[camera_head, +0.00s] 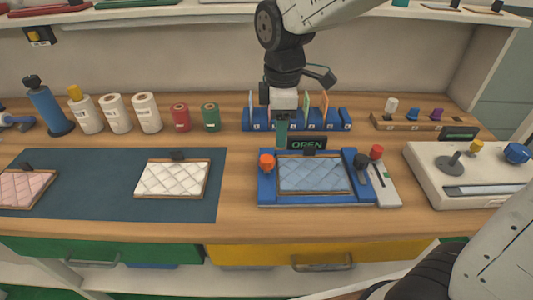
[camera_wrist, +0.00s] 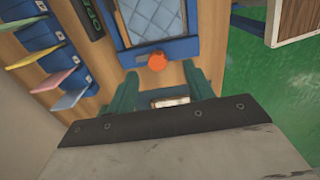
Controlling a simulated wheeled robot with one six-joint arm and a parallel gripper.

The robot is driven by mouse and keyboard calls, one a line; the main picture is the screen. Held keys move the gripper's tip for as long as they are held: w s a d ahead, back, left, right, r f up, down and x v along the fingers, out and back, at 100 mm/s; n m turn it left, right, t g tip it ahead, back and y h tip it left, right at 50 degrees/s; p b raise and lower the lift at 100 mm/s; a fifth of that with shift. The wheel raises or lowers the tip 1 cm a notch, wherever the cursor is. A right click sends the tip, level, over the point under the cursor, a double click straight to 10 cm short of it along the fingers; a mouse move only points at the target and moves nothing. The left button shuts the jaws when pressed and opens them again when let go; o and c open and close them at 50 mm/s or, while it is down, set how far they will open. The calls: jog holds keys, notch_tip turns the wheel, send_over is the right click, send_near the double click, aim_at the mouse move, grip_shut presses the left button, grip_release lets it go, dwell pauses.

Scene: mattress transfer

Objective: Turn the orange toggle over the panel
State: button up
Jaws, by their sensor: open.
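The orange toggle (camera_head: 266,161) is a round knob at the left back corner of the blue panel fixture (camera_head: 312,201). It also shows in the wrist view (camera_wrist: 157,62), at the fixture's edge. A blue-grey quilted panel (camera_head: 313,175) lies in the fixture. My gripper (camera_head: 282,142) points down above the table, behind and slightly right of the toggle in the head view. In the wrist view my gripper's green fingers (camera_wrist: 161,82) are apart with the toggle showing beyond the gap, not between the tips. Nothing is held.
A sign reading OPEN (camera_head: 307,143) stands behind the fixture. A blue rack (camera_head: 340,125) with coloured cards is behind my gripper. A black knob (camera_head: 361,161) and a red knob (camera_head: 377,152) are at the fixture's right. Rolls (camera_head: 147,113) stand at the back left.

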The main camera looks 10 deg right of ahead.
aim_at(267, 158)
jog(key=shift+w+a+f+n, duration=0.4)
jog(key=shift+a+f+n, duration=0.1)
jog(key=shift+a, duration=0.1)
jog(key=shift+w+a+f+n, duration=0.4)
jog(key=shift+a+f, duration=0.05)
jog(key=shift+a, duration=0.15)
jog(key=shift+w+a+f, duration=0.1)
jog(key=shift+a+f, duration=0.05)
jog(key=shift+f, duration=0.2)
notch_tip(267, 158, down, 7)
jog(key=shift+f, duration=0.1)
jog(key=c, duration=1)
